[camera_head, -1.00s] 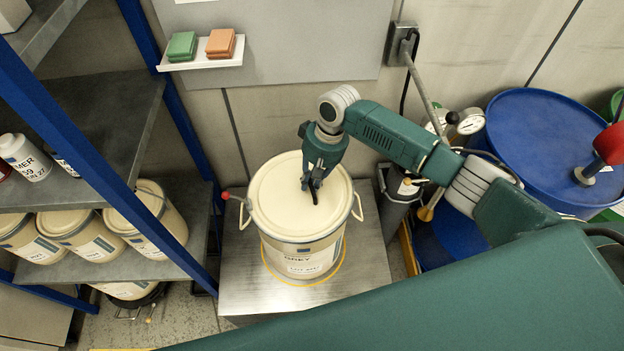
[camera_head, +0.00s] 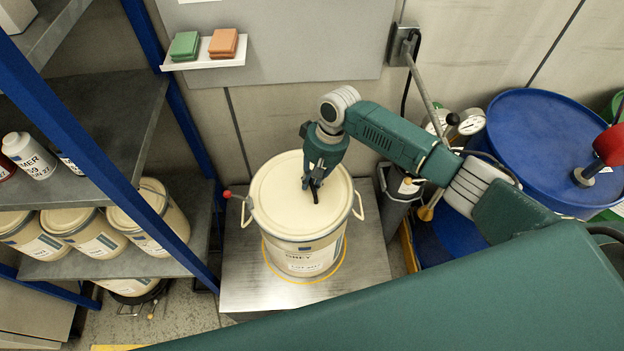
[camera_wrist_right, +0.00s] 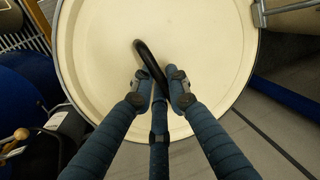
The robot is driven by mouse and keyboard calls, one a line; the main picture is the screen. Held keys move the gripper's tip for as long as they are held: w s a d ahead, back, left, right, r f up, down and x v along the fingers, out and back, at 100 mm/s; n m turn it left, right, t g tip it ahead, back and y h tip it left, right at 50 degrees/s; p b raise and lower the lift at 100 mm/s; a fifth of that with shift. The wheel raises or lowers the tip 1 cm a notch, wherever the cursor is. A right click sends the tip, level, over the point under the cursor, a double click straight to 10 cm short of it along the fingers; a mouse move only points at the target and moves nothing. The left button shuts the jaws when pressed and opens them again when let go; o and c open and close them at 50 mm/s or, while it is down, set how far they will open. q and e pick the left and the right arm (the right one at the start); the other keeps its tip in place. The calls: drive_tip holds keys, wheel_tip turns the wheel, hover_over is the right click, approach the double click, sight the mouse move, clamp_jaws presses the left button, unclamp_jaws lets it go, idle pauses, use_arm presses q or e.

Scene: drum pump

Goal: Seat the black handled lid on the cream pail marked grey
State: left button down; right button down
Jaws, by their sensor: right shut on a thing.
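The cream pail (camera_head: 325,262) with a "GREY" label stands upright on a metal plate. A round cream lid (camera_head: 285,200) with a black handle (camera_head: 317,197) covers its mouth and looks about level. I cannot tell whether its rim is fully down all around. My right gripper (camera_head: 312,184) points down over the lid's middle and is shut on the handle. In the right wrist view, the fingers (camera_wrist_right: 160,84) close around the black handle (camera_wrist_right: 148,60), with the cream lid (camera_wrist_right: 190,35) filling the space behind. My left gripper is not in view.
The metal plate (camera_head: 245,285) has bare room around the pail. A blue-framed shelf (camera_head: 120,110) with several cream pails stands at left. A blue drum (camera_head: 535,140) is at right, with a dark cylinder (camera_head: 400,205) between. A small ledge (camera_head: 205,60) holds two blocks.

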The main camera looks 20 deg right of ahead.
drive_tip(key=shift+f, duration=0.6)
idle(0.5)
drive_tip(key=c, duration=2)
unclamp_jaws()
drive_tip(key=shift+r, duration=0.1)
drive_tip(key=shift+p+v, duration=4)
drive_tip(key=shift+v, duration=1.45)
